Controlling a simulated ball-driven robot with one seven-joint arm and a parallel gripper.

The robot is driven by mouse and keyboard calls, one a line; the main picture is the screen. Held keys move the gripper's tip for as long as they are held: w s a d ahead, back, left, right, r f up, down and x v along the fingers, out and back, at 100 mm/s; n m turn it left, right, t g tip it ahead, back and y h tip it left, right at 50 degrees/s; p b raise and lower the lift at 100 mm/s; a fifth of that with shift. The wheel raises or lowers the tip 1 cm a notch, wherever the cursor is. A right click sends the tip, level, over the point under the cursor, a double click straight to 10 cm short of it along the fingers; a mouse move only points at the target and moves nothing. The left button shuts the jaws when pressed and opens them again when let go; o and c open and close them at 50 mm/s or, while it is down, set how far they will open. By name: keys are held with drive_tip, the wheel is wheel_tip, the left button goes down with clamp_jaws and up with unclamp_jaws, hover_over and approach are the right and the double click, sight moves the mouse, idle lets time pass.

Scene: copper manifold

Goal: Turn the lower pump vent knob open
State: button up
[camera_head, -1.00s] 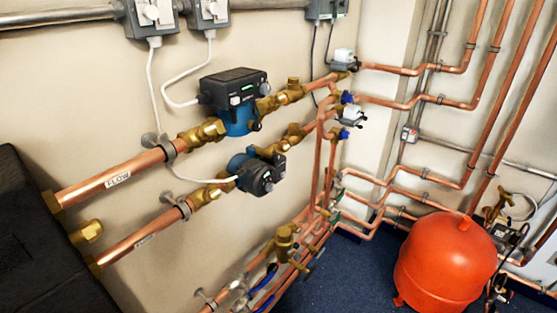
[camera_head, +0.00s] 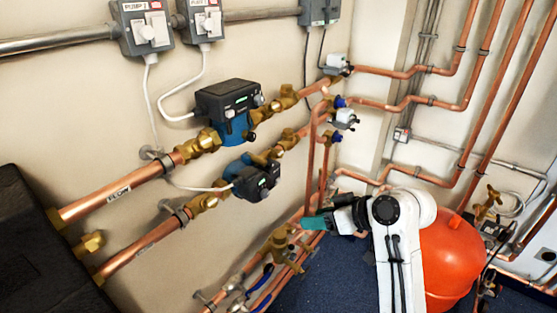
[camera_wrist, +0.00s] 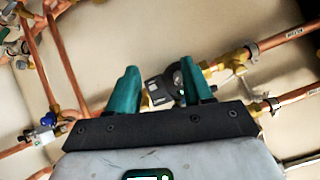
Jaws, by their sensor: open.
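The lower pump (camera_head: 252,180) sits on the lower copper pipe, with a blue body and a dark head. In the wrist view the lower pump (camera_wrist: 160,92) shows between my fingers, partly hidden by them. Its vent knob is too small to pick out surely. My gripper (camera_head: 314,222), with teal fingers, is to the right of and below the pump in the head view, apart from it. In the wrist view my gripper (camera_wrist: 160,85) is open, with nothing between its fingertips.
The upper pump (camera_head: 230,110) sits above on the flow pipe (camera_head: 120,192). A red tank (camera_head: 450,255) stands at the right, partly behind my arm. A black box (camera_head: 30,240) is at the left.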

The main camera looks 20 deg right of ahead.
drive_tip(key=n+t+y, duration=0.1)
drive_tip(key=t+y, duration=0.1)
approach(273, 165)
drive_tip(key=s+d, duration=0.1)
drive_tip(key=s, duration=0.1)
drive_tip(key=shift+n, duration=0.3)
drive_tip(key=x, duration=0.3)
drive_tip(key=p+x, duration=0.1)
drive_tip(key=x, duration=0.3)
drive_tip(key=p+x, duration=0.1)
drive_tip(key=x, duration=0.2)
drive_tip(key=shift+w+r, duration=0.25)
drive_tip(key=shift+w, duration=0.1)
drive_tip(key=shift+c, duration=0.3)
clamp_jaws()
